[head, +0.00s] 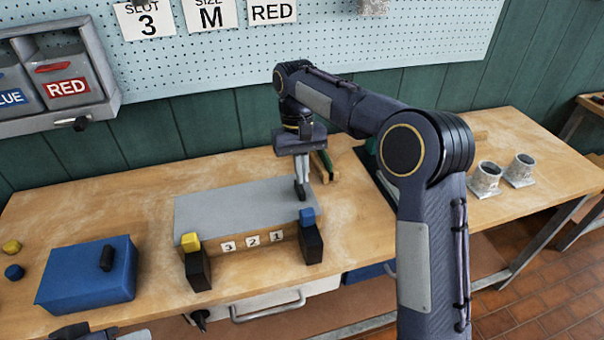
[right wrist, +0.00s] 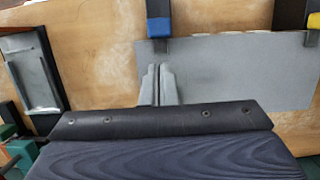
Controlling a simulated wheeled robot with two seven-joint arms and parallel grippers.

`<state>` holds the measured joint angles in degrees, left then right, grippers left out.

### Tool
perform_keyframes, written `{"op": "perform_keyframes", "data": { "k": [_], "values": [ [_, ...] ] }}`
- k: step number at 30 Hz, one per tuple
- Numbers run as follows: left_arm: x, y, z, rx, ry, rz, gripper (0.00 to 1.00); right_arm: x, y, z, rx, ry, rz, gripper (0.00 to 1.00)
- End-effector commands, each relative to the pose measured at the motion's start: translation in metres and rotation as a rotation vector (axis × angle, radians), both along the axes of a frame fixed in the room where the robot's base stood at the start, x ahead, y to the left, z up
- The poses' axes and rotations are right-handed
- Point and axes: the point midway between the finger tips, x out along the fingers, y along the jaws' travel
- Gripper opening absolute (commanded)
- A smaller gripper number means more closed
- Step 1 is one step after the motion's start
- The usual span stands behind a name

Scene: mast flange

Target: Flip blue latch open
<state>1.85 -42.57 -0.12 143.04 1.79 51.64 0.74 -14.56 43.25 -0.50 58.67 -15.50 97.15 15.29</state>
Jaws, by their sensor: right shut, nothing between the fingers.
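The blue latch (head: 307,216) is a small blue block above a black post (head: 311,244) at the front right corner of a grey lid (head: 235,208). In the right wrist view the blue latch (right wrist: 160,27) lies at the lid's edge, above my fingertips. My right gripper (head: 300,194) points down over the lid's right part, behind the blue latch and apart from it. Its fingers (right wrist: 158,70) are together and empty. A yellow latch (head: 190,242) stands at the lid's front left corner.
Number tags 3, 2, 1 (head: 252,241) line the wooden front below the lid. A blue box (head: 88,276) with a black handle stands at left. Two grey flanged cups (head: 487,178) stand at right. A dark tray (right wrist: 35,75) lies beside the lid.

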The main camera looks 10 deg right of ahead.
Motion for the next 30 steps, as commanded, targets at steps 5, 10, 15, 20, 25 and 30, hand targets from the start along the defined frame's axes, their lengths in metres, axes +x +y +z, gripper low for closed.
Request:
{"op": "perform_keyframes", "data": {
  "k": [5,10,15,20,25,30],
  "values": [
    [0.000,0.000,-0.001,0.000,0.000,0.000,0.36,-0.009,-0.001,-0.033,-0.001,0.003,0.000,0.00],
    [0.000,0.000,0.000,0.000,0.000,0.000,0.36,-0.015,-0.001,-0.058,-0.001,0.003,-0.001,0.00],
    [0.000,0.000,0.001,0.000,0.000,0.000,0.36,-0.018,-0.001,-0.071,0.000,0.000,0.000,0.00],
    [0.000,0.000,0.001,0.000,0.000,0.000,0.36,-0.018,-0.001,-0.073,0.000,-0.001,-0.001,0.00],
    [0.000,0.000,0.000,0.000,0.000,0.000,0.36,-0.018,-0.001,-0.073,0.000,-0.001,-0.001,0.00],
    [0.000,0.000,-0.001,0.000,0.000,0.000,0.36,-0.024,-0.001,-0.072,0.000,-0.001,0.000,0.00]
  ]
}}
